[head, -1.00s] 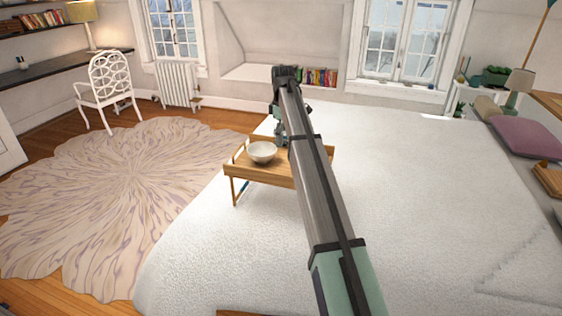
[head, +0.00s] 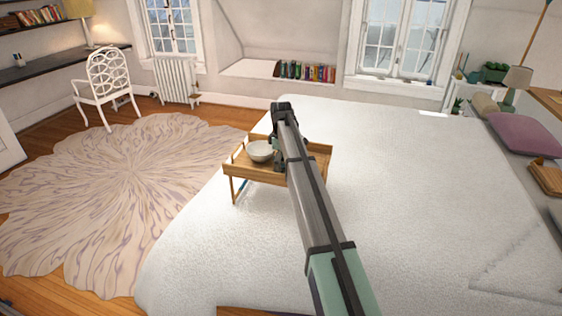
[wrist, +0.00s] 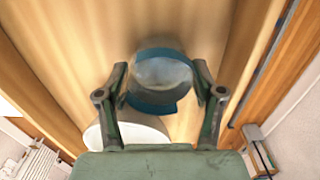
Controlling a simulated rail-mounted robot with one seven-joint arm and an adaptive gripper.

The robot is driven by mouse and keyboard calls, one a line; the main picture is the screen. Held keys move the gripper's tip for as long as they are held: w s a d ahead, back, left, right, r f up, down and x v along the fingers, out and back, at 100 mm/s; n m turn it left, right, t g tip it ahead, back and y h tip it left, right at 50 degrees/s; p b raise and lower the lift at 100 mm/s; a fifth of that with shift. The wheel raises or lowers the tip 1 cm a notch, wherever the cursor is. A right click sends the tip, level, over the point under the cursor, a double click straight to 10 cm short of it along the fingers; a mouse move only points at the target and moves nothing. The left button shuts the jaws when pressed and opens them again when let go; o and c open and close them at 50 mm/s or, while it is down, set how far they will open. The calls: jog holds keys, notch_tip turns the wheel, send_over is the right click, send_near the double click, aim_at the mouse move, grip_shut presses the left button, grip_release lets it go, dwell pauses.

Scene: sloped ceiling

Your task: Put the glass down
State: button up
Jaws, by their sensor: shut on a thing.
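The glass (wrist: 163,73), clear with blue bands, is between the fingers of my gripper (wrist: 163,90) in the wrist view, and the gripper is shut on it. It is over the wooden bed tray (wrist: 75,45); whether its base touches the tray I cannot tell. In the head view the tray (head: 255,172) stands on the bed, and my arm hides the glass and most of the gripper.
A white bowl (head: 260,151) sits on the tray's left part, close to my gripper; it also shows in the wrist view (wrist: 135,132) beside the left finger. The tray has raised edges. The white bed (head: 430,200) is largely clear.

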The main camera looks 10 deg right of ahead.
jog(key=o, duration=1.6)
jog(key=shift+c, duration=0.2)
notch_tip(320, 180, up, 12)
jog(key=b, duration=0.2)
jog(key=shift+r, duration=0.1)
